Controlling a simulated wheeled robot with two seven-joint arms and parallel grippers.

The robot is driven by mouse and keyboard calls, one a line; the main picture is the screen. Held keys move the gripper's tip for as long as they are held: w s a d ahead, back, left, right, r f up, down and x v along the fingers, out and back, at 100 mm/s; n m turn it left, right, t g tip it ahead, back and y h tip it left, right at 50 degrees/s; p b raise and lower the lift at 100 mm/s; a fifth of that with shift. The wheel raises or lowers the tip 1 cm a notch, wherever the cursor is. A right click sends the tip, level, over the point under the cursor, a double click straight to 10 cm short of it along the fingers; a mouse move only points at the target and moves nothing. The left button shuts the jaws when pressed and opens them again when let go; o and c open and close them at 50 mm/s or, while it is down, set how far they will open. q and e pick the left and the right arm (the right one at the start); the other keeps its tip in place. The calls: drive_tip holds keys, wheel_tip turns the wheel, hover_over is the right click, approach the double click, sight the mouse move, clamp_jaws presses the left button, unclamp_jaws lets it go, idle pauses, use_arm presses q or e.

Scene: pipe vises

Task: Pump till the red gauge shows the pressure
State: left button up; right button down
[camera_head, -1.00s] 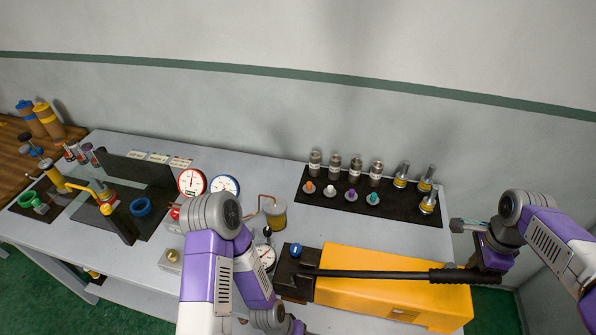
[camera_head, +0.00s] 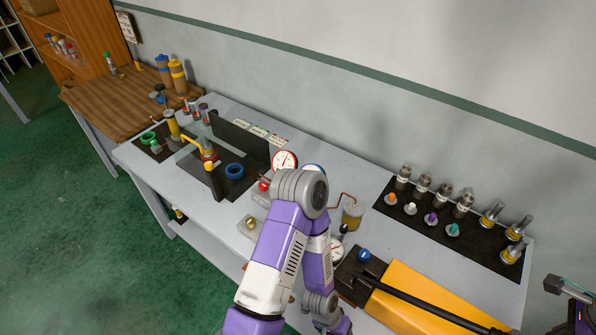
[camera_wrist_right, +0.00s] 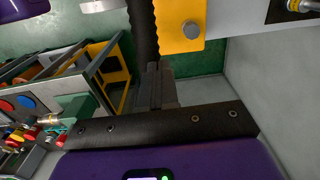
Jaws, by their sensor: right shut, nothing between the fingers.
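The red-rimmed gauge (camera_head: 285,161) stands on the bench in the head view; its white dial shows, but I cannot read the needle surely. A blue-rimmed gauge (camera_head: 313,170) beside it is half hidden by my left arm. The yellow pump body (camera_head: 397,315) has a long black lever (camera_head: 425,307) along it, running out of the lower edge. My left gripper is out of sight. My right gripper (camera_wrist_right: 155,85) is shut and empty in the right wrist view, its tips close to the ribbed black lever grip (camera_wrist_right: 143,30); I cannot tell whether they touch.
A smaller white gauge (camera_head: 336,252) and an amber reservoir (camera_head: 353,215) sit near the pump, close to my left arm. A black mat (camera_head: 466,248) with several fittings lies at the back right.

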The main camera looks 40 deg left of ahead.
drive_tip(key=shift+f, duration=0.15)
drive_tip(key=shift+s+d+f+b, duration=0.2)
drive_tip(key=shift+d+f+b, duration=0.05)
drive_tip(key=shift+f+b, duration=0.5)
drive_tip(key=shift+s+d+f+b, duration=0.15)
drive_tip(key=shift+d+f+b, duration=0.1)
drive_tip(key=shift+f+b, duration=0.45)
drive_tip(key=shift+f, duration=0.3)
drive_tip(key=shift+s+d+f+b, duration=0.15)
drive_tip(key=shift+d+f+b, duration=0.05)
drive_tip(key=shift+f+b, duration=0.3)
drive_tip(key=shift+s+d+f+b, duration=0.2)
drive_tip(key=shift+f+b, duration=0.2)
drive_tip(key=shift+f, duration=0.15)
drive_tip(key=r+p, duration=0.2)
drive_tip(key=a+r+p, duration=0.1)
drive_tip(key=r+p, duration=0.1)
drive_tip(key=r, duration=0.1)
drive_tip(key=shift+s+a+r+p, duration=0.15)
drive_tip(key=shift+a+r+p, duration=0.05)
drive_tip(key=shift+r+p, duration=0.1)
drive_tip(key=shift+f, duration=0.1)
